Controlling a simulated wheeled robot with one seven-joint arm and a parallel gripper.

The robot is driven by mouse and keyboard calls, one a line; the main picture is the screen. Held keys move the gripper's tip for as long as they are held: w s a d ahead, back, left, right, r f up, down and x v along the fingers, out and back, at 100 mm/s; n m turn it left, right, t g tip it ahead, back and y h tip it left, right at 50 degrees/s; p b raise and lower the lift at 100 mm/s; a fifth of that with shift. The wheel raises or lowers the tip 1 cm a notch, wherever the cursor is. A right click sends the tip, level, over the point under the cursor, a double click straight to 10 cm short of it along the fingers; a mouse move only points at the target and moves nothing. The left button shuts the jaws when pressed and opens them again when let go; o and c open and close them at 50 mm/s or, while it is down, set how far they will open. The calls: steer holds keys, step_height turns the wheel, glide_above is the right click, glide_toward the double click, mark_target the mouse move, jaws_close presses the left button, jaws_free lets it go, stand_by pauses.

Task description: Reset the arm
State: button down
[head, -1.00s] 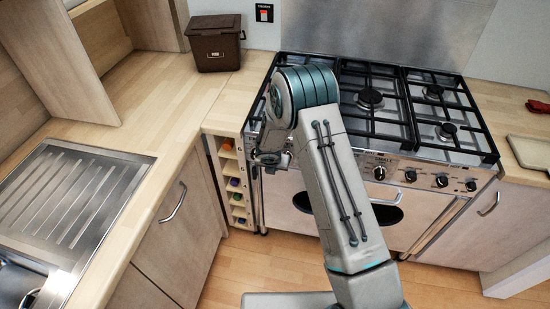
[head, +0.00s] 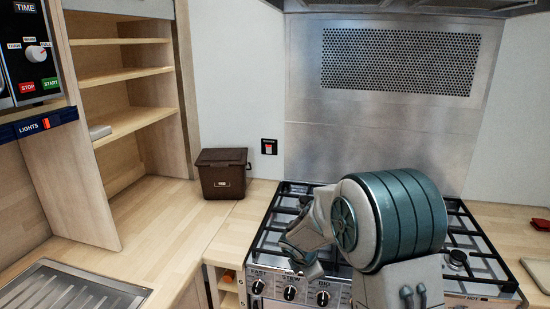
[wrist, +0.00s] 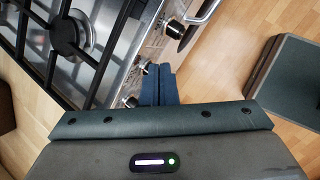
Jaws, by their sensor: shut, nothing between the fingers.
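My gripper (wrist: 158,86) shows in the wrist view as two dark blue fingers pressed together, with nothing between them. They sit in front of the cooker's control panel in that picture; I cannot tell whether they touch it. In the head view my bent arm covers the middle of the range cooker (head: 462,285), and the fingertips cannot be made out there. The cooker's black grates and burner (wrist: 70,35) also show at the upper left of the wrist view.
A brown lidded bin (head: 222,178) stands on the wooden counter (head: 160,215) left of the cooker. Open shelves (head: 125,80) rise behind that counter. A steel drainer (head: 70,288) is at the lower left.

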steer(key=s+d+r+m, duration=0.4)
steer(key=s+r+m, duration=0.2)
steer(key=s+r, duration=0.15)
steer(key=s+r+m+y, duration=0.1)
steer(key=s+r+m, duration=0.2)
steer(key=s+m, duration=0.5)
steer(key=s+r+m+g+y, duration=0.1)
steer(key=s+r+m, duration=0.3)
steer(key=s+m, duration=0.4)
steer(key=s+d, duration=0.1)
steer(key=s, duration=0.5)
steer(key=shift+r+y, duration=0.15)
steer(key=shift+y, duration=0.25)
